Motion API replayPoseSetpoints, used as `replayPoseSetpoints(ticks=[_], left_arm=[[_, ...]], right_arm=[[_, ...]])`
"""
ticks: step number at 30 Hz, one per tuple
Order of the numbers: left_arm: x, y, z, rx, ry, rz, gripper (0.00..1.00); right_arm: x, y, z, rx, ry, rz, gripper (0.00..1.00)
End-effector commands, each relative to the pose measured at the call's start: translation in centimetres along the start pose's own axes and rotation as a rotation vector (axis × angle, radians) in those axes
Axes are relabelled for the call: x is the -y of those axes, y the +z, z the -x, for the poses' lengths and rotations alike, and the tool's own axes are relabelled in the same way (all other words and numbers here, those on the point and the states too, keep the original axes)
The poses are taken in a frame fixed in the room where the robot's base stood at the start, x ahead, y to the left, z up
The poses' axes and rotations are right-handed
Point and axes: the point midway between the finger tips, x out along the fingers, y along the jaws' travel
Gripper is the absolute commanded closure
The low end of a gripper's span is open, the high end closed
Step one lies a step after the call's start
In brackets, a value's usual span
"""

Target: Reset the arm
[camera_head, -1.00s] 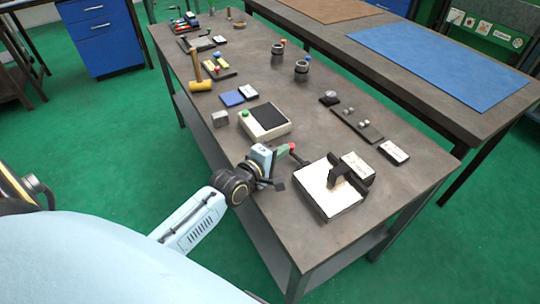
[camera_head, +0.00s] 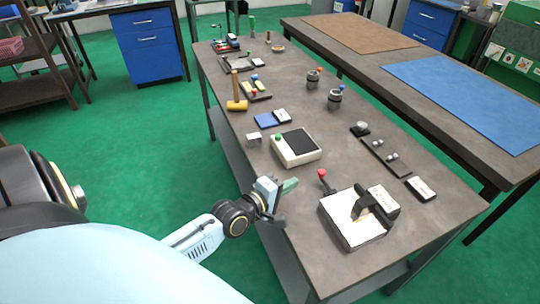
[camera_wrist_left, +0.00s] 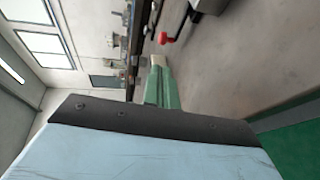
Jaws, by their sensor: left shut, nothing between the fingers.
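My left gripper (camera_head: 289,186) is at the near edge of the long dark workbench (camera_head: 300,225), its green fingers shut with nothing between them. The fingers (camera_wrist_left: 160,85) also show in the left wrist view. To its right stands a white-topped fixture with a black bracket (camera_head: 353,222). A lever with a red knob (camera_head: 321,173) sticks up at the fixture's back left corner. The red knob (camera_wrist_left: 164,38) also shows in the left wrist view, apart from the fingers. My right gripper is not in view.
A cream box with a dark top (camera_head: 297,147) stands behind the gripper. A mallet (camera_head: 237,98), blocks and two round chucks (camera_head: 334,97) lie farther back. A white-labelled block (camera_head: 421,188) lies at the right. A second bench with a blue mat (camera_head: 460,100) runs alongside.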

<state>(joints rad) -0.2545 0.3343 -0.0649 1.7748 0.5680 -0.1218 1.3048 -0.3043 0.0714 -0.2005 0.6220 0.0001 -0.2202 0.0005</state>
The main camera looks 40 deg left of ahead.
Motion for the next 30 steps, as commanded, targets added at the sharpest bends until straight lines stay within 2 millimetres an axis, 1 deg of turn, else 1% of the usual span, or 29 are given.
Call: replayPoseSetpoints(ticks=[1, 3, 6, 9, 14, 21, 23, 26, 29, 30], left_arm=[[0.0, -0.2, 1.2, 0.0, -0.002, -0.002, 1.0], [0.0, -0.3, 2.6, 0.001, -0.002, -0.001, 1.0], [0.0, -0.6, 4.1, 0.0, -0.001, -0.002, 1.0], [0.0, -0.7, 5.2, 0.0, 0.0, -0.001, 1.0], [0.0, -0.8, 6.1, 0.0, 0.001, -0.001, 1.0], [0.0, -0.7, 6.2, 0.002, -0.003, -0.007, 1.0], [0.2, -0.2, 6.2, 0.013, -0.019, -0.032, 1.0], [0.8, 1.7, 6.6, 0.057, -0.087, -0.142, 1.0], [1.9, 4.4, 7.5, 0.135, -0.199, -0.336, 1.0], [2.4, 5.5, 8.0, 0.173, -0.248, -0.428, 1.0]], right_arm=[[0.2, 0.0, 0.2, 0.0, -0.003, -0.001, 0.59], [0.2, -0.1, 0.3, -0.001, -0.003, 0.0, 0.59], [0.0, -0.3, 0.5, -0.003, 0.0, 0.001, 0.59], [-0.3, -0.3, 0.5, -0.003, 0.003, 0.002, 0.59], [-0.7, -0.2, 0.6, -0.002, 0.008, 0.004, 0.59], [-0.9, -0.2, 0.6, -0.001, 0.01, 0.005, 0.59], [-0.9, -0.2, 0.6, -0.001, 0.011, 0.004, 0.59], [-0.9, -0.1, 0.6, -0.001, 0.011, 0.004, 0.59], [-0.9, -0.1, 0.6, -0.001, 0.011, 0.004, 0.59], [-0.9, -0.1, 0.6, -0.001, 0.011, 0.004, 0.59]])
